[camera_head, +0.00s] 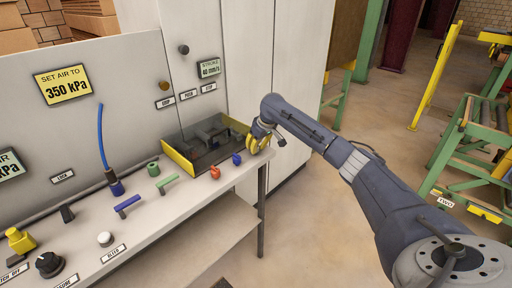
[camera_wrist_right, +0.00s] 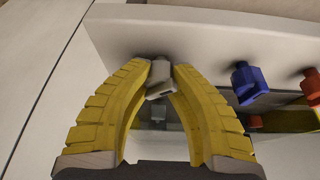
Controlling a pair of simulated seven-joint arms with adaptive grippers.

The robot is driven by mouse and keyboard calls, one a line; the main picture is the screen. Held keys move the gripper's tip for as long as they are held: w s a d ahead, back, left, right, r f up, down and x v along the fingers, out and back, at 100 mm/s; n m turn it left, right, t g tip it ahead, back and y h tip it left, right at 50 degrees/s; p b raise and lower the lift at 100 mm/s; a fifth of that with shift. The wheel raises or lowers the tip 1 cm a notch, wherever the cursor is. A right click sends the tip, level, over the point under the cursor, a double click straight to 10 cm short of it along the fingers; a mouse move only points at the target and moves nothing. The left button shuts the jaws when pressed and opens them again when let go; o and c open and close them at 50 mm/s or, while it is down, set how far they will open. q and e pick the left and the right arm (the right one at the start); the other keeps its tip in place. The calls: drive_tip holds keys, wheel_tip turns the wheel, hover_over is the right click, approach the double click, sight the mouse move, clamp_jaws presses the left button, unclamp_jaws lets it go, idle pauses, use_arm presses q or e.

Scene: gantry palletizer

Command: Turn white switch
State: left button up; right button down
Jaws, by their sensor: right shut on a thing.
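The white switch (camera_wrist_right: 160,82) shows in the right wrist view as a small pale grey-white piece on the panel, between the fingertips of my right gripper (camera_wrist_right: 161,70). The two yellow fingers curve in and close on it from both sides. In the head view my right gripper (camera_head: 257,142) is at the far right end of the bench, by the corner of the clear-covered box; the switch is hidden there behind the fingers. My left gripper is not in view.
A blue knob (camera_head: 236,159) and a red knob (camera_head: 214,172) sit close left of the gripper on the bench edge. The yellow-edged box (camera_head: 178,158) is behind them. A white round button (camera_head: 105,239) is nearer. Tall cabinets (camera_head: 270,75) rise behind; open floor lies right.

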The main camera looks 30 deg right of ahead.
drive_tip(key=shift+w+a+r+m+h, duration=0.15)
drive_tip(key=shift+m+h, duration=0.25)
drive_tip(key=shift+m, duration=0.6)
drive_tip(key=shift+r, duration=0.1)
drive_tip(key=c, duration=1.3)
unclamp_jaws()
drive_tip(key=shift+w, duration=0.1)
drive_tip(key=shift+c, duration=0.2)
drive_tip(key=shift+s+r, duration=0.35)
drive_tip(key=shift+r, duration=0.1)
drive_tip(key=v, duration=1)
drive_tip(key=shift+s+r, duration=0.2)
drive_tip(key=shift+r, duration=0.15)
